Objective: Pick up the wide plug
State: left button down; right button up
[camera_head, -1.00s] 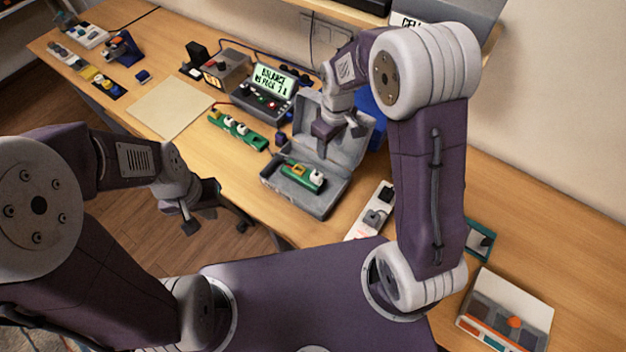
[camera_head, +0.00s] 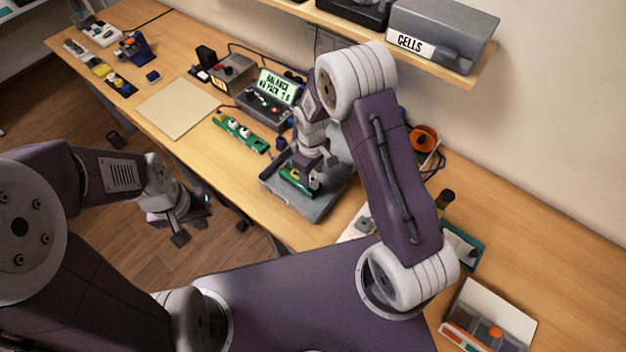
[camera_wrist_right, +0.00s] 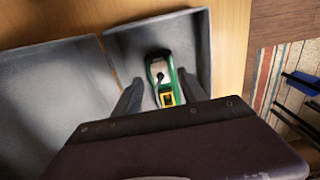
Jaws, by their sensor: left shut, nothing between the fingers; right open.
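A green block (camera_head: 297,181) lies in the open grey case, partly hidden by my right arm. In the right wrist view, the green block (camera_wrist_right: 177,72) carries a pale grey-white piece (camera_wrist_right: 159,70) with a dark spot, and a yellow piece beside it. I cannot tell for sure which piece is the wide plug. My right gripper (camera_wrist_right: 160,92) is open, its fingers on either side of the green block's near part; contact is not clear. It also shows low over the case in the head view (camera_head: 303,168). My left gripper (camera_head: 182,236) is shut and empty, off the table's front edge.
The grey case (camera_head: 316,211) has raised walls around my right gripper. A green strip with white plugs (camera_head: 240,133) and a box with a lit display (camera_head: 270,98) stand left of it. A shelf with a CELLS bin (camera_head: 440,42) overhangs the back.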

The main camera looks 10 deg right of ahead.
aim_at(311, 178)
notch_tip(311, 178, down, 3)
jog(key=shift+a+r, duration=0.1)
jog(key=shift+a, duration=0.05)
jog(key=shift+f, duration=0.35)
jog(key=c, duration=0.4)
pick_arm(q)
jog(key=shift+a+r, duration=0.1)
jog(key=shift+r, duration=0.45)
pick_arm(e)
grip_shut()
jog(key=shift+r, duration=0.1)
